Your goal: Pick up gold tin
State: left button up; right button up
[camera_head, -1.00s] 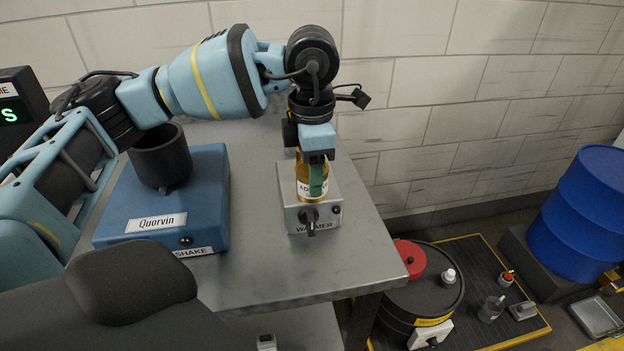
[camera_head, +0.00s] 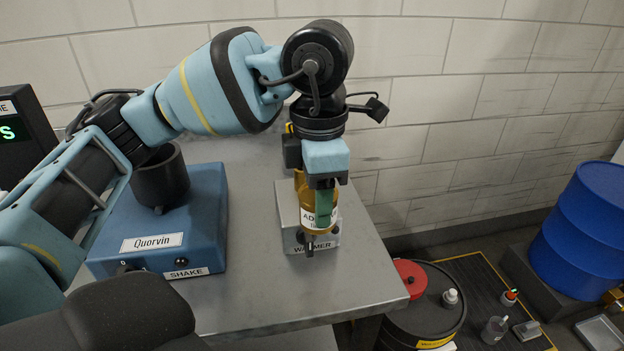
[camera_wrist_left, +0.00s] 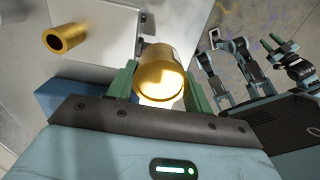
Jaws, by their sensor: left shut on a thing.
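The gold tin (camera_head: 301,189), with a white label reading "AD…", is upright in my left gripper (camera_head: 325,204). The green fingers are shut on its sides. In the head view the tin overlaps the front of the grey warmer box (camera_head: 288,215), and its lower end hides part of the front panel; any gap below it is hard to judge. In the left wrist view the tin (camera_wrist_left: 161,75) shows its round gold end between the green fingers. Light-blue arm parts with green fingers show at the right there; whether they are my right gripper's is unclear.
The blue "SHAKE" box (camera_head: 210,220) with a black cup (camera_head: 161,180) stands left on the metal table (camera_head: 365,285). A black drum with a red cap (camera_head: 410,278), small bottles and a blue barrel (camera_head: 585,225) are beyond the right edge. A gold cylinder (camera_wrist_left: 66,38) shows in the wrist view.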

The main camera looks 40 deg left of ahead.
pick_arm(q)
jog(key=s+d, duration=0.6)
jog(key=d, duration=0.1)
jog(key=shift+s+r, duration=0.15)
jog(key=shift+r, duration=0.3)
jog(key=shift+f, duration=0.1)
